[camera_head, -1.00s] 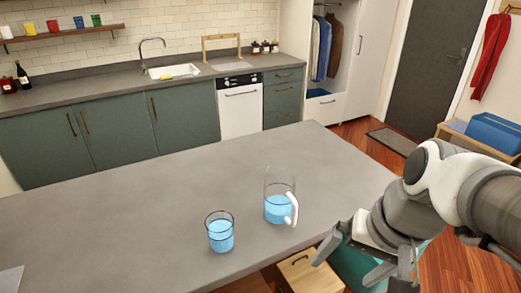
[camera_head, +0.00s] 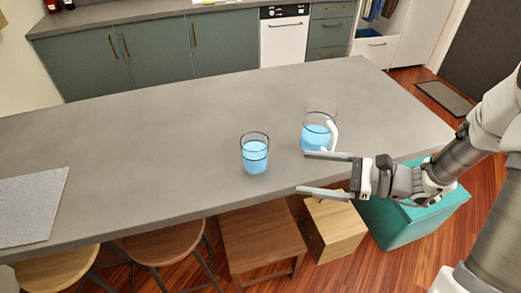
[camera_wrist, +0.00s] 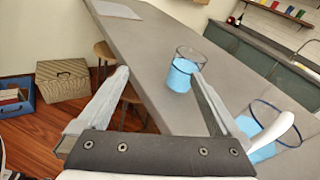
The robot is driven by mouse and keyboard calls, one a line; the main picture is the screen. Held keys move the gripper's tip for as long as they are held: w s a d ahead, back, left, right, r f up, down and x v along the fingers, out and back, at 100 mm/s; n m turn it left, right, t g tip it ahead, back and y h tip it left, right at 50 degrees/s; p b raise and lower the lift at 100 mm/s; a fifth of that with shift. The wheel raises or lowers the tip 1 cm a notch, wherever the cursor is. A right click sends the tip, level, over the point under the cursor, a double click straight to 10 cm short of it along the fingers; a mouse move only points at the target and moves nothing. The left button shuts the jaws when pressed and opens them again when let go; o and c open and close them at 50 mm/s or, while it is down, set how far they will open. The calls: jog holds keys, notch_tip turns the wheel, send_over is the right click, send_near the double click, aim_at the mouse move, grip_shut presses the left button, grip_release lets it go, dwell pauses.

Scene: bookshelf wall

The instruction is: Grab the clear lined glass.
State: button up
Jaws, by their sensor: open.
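The clear glass (camera_head: 255,153) with a dark rim line and blue liquid stands upright on the grey counter near its front edge. In the wrist view the glass (camera_wrist: 186,70) stands ahead, just beyond the right fingertip. A clear pitcher (camera_head: 317,130) with a white handle and blue liquid stands to its right; it also shows at the right of the wrist view (camera_wrist: 266,133). My gripper (camera_head: 315,172) is open and empty, right of the glass and in front of the pitcher, its fingers pointing left. The same gripper (camera_wrist: 160,75) fills the lower wrist view.
The grey counter (camera_head: 150,120) is clear left of the glass, up to a grey mat (camera_head: 30,205). Below the front edge stand stools (camera_head: 165,243), a wooden box (camera_head: 330,228) and a teal bin (camera_head: 410,225).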

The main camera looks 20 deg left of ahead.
aim_at(267, 152)
jog(key=w+d+f+m+t+y, duration=0.1)
jog(key=w+f+m+t, duration=0.3)
jog(key=x, duration=1.2)
jog(key=shift+s+r, duration=0.1)
jog(key=shift+r, duration=0.05)
jog(key=shift+s+x, duration=0.2)
jog(key=shift+x, duration=2.5)
jog(key=shift+c, duration=0.2)
jog(key=c, duration=1.4)
jog(key=shift+c, duration=0.5)
